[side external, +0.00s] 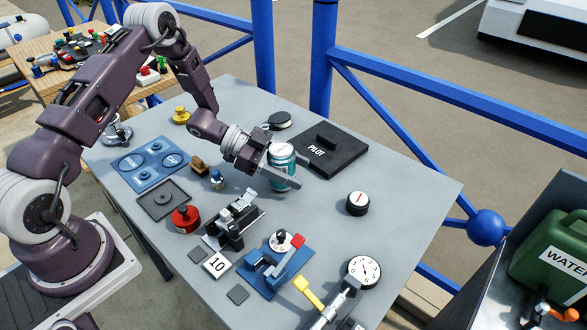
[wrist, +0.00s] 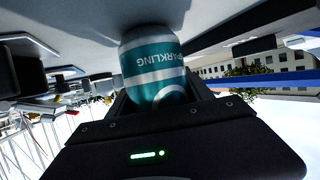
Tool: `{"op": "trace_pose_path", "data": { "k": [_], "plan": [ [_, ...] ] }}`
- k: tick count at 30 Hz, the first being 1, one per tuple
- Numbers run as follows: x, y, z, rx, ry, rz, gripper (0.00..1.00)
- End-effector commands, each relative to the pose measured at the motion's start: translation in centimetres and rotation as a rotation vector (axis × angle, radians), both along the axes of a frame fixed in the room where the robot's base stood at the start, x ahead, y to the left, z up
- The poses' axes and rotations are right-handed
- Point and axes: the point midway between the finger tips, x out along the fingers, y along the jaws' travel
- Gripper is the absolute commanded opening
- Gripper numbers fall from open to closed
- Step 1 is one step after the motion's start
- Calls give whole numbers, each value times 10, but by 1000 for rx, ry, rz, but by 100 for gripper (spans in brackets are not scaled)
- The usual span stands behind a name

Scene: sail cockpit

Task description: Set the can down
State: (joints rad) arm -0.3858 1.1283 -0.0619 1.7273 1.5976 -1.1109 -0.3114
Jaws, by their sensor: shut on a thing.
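A teal and silver can (side external: 281,167) is between the fingers of my gripper (side external: 280,173), over the grey table (side external: 330,245). My gripper is shut on it. In the wrist view the can (wrist: 152,65) fills the space between the fingers and its label reads "SPARKLING", upside down in the picture. The can looks upright in the side external view. Its base is partly hidden by the near finger, and I cannot tell whether it touches the table.
A black slab marked "PILOT" (side external: 335,155) lies just right of the can, with a round black piece (side external: 279,120) behind. A small dial (side external: 358,203) stands front right. A black clamp-like device (side external: 234,222) and a blue lever unit (side external: 277,265) stand nearer. Table around the dial is clear.

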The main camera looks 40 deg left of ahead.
Motion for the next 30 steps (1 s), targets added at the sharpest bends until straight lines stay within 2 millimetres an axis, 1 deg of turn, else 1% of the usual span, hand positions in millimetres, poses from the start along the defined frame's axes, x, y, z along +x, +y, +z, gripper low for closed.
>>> {"op": "trace_pose_path", "data": {
  "k": [3,4,5,6,7,14,17,20,24,27,30],
  "plan": [
    [0,0,-3,-1,0,0,0],
    [0,0,-3,0,0,0,65],
    [0,0,-3,0,0,0,71],
    [0,0,-3,0,0,0,79],
    [0,0,-3,0,0,0,81],
    [0,0,-3,0,0,0,81],
    [0,0,2,1,-1,1,81],
    [-7,16,8,2,-1,4,81],
    [-24,50,23,2,-2,6,81],
    [-35,71,33,1,0,4,81],
    [-43,87,41,1,-1,3,81]
  ]
}}
